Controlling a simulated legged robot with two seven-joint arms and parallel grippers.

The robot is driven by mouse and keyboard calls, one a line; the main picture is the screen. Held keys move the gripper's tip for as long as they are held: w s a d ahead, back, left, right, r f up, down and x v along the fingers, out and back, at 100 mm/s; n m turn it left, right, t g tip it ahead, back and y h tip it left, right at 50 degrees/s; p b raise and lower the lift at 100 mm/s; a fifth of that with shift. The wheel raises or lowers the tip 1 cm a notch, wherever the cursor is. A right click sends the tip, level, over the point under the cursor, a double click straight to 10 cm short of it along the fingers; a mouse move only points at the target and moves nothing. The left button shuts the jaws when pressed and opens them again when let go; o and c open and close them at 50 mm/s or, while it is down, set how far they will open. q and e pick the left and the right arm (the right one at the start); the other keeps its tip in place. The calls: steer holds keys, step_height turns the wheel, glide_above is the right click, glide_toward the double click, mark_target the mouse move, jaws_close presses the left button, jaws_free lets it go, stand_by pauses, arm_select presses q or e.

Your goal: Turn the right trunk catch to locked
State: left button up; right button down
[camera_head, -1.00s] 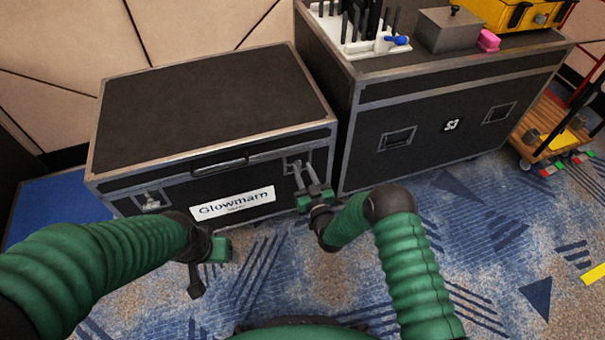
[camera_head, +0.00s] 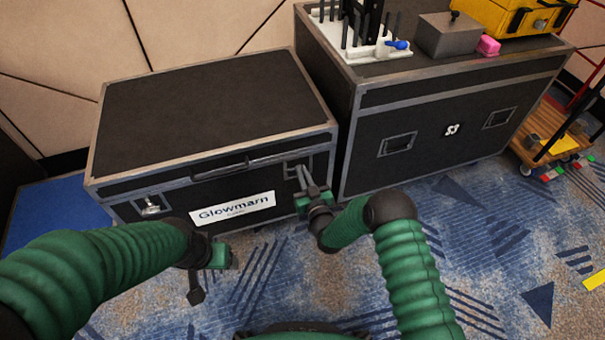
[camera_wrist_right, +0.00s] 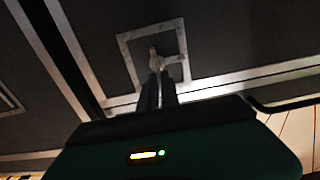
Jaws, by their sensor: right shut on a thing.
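A black trunk (camera_head: 210,105) with metal edging and a "Glowmarn" label stands at the left in the head view. Its right catch sits in a square metal frame on the front face, mostly behind my right gripper (camera_head: 303,178). In the right wrist view the catch (camera_wrist_right: 155,56) shows as a small pale piece inside the frame. My right gripper (camera_wrist_right: 158,82) is shut on it, its fingers close together. The left catch (camera_head: 152,207) is on the trunk's front left. My left gripper (camera_head: 207,275) hangs low in front of the trunk, clear of it; its finger opening cannot be made out.
A wooden cart (camera_head: 545,145) stands far right. Carpet in front is clear.

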steer(key=m, duration=0.2)
steer(key=d+m, duration=0.1)
steer(key=m, duration=0.1)
steer(key=shift+w+f+m, duration=0.1)
steer(key=shift+m, duration=0.2)
steer(key=shift+w+d+f+m+b, duration=0.1)
steer(key=shift+d+f+m+b, duration=0.2)
steer(key=shift+m, duration=1.95)
steer(key=shift+w+d+f+m+b, duration=0.15)
steer(key=shift+f+m+b, duration=0.3)
steer(key=shift+m, duration=1.75)
steer(key=shift+s+d+f+m+b, duration=0.1)
steer(key=shift+d+f+m+b, duration=0.2)
steer(key=shift+m, duration=1.95)
steer(key=shift+a+f, duration=0.1)
steer(key=c, duration=1.6)
jaws_free()
